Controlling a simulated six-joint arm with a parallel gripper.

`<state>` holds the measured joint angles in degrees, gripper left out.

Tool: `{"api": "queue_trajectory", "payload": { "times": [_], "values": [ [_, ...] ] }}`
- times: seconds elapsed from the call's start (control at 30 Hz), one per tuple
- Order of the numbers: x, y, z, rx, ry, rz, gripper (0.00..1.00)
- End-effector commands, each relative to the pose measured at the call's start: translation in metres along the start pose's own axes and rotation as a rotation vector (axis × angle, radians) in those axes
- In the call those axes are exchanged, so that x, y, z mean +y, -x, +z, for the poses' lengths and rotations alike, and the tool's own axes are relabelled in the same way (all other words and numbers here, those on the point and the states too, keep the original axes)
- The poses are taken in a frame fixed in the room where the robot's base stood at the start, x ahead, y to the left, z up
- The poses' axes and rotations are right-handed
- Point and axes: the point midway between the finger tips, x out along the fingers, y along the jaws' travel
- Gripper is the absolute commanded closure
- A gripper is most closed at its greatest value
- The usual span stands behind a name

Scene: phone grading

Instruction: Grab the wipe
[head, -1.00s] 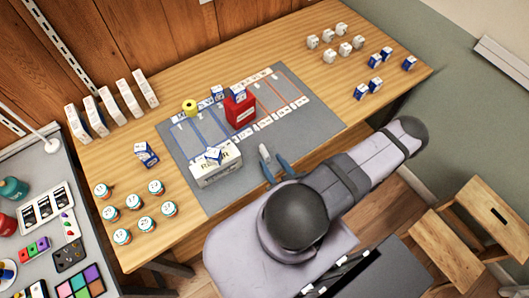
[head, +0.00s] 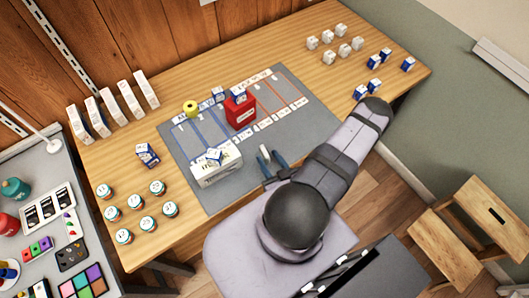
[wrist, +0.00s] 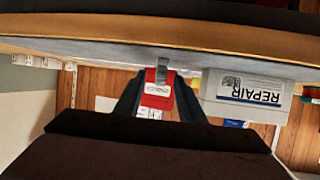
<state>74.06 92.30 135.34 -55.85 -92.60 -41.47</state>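A small pale grey strip, which looks like the wipe (head: 264,151), lies on the grey mat (head: 315,110) near its front edge. It also shows in the wrist view (wrist: 163,69), between the two fingers in the picture. My gripper (head: 270,158) is open, low at the mat's front edge, with its blue fingers apart and pointing towards the strip. The wrist view, which is upside down, shows both dark fingers of my gripper (wrist: 160,82) spread. I cannot tell whether they touch the strip.
A white REPAIR box (head: 217,168) stands left of my gripper, with a blue-and-white box (head: 214,156) at its top. A red container (head: 240,112) stands beyond the strip. Several jars (head: 140,211) stand at the left. The mat's right side is mostly clear.

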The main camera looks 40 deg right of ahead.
Motion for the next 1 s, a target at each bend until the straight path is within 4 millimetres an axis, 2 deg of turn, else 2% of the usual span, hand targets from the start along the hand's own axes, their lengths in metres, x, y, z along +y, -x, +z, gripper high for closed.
{"api": "queue_trajectory", "payload": {
  "times": [0.5,0.9,0.93,1.0],
  "values": [
    [-0.001,-0.037,0.000,0.000,0.002,-0.003,0.64],
    [-0.001,-0.042,0.001,0.001,0.000,0.000,0.64],
    [-0.001,-0.042,0.001,0.001,0.000,0.000,0.66],
    [-0.001,-0.042,0.001,0.001,0.000,0.000,0.83]
  ]
}}
